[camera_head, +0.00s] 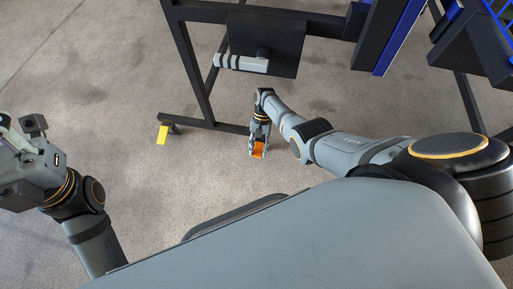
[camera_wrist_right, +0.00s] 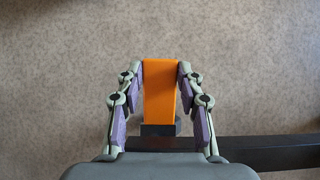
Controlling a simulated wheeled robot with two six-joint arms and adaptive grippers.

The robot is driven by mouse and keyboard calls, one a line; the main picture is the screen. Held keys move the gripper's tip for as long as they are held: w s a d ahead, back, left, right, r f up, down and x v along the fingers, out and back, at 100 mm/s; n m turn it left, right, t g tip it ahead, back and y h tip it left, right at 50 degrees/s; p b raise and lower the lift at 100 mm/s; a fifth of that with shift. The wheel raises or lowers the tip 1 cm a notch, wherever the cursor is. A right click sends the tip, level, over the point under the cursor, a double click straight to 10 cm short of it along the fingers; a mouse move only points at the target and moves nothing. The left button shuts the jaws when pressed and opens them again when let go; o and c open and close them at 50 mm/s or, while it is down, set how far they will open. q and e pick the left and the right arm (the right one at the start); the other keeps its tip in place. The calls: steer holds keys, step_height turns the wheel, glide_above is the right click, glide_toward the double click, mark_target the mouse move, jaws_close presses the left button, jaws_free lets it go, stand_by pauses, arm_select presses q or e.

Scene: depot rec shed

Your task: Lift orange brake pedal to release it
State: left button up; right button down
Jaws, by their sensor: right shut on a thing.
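The orange brake pedal (camera_head: 258,150) is low near the floor at the bottom of a dark frame, small in the head view. In the right wrist view the orange pedal (camera_wrist_right: 160,88) is a flat, tapering plate pointing away from a dark mount. My right gripper (camera_head: 258,147) reaches down to it. In the right wrist view its two fingers (camera_wrist_right: 160,75) stand on either side of the pedal and are shut on it. The fingers hide part of the pedal in the head view. My left gripper (camera_head: 20,130) is at the left edge, far from the pedal, partly cut off.
A yellow pedal (camera_head: 162,135) sits at the frame's left foot. The dark frame's lower bar (camera_head: 215,125) runs between the two pedals; a dark bar also shows in the wrist view (camera_wrist_right: 270,152). A black panel with a grey handle (camera_head: 240,62) is above. Carpet around is clear.

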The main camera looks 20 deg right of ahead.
steer(key=shift+w+d+r+g+y+b, duration=0.2)
steer(key=shift+g+y+b, duration=0.2)
steer(key=shift+g+b, duration=0.25)
steer(key=c, duration=0.8)
jaws_free()
steer(key=shift+c, duration=0.2)
steer(key=v, duration=0.7)
steer(key=shift+w+r, duration=0.1)
steer(key=shift+r, duration=0.2)
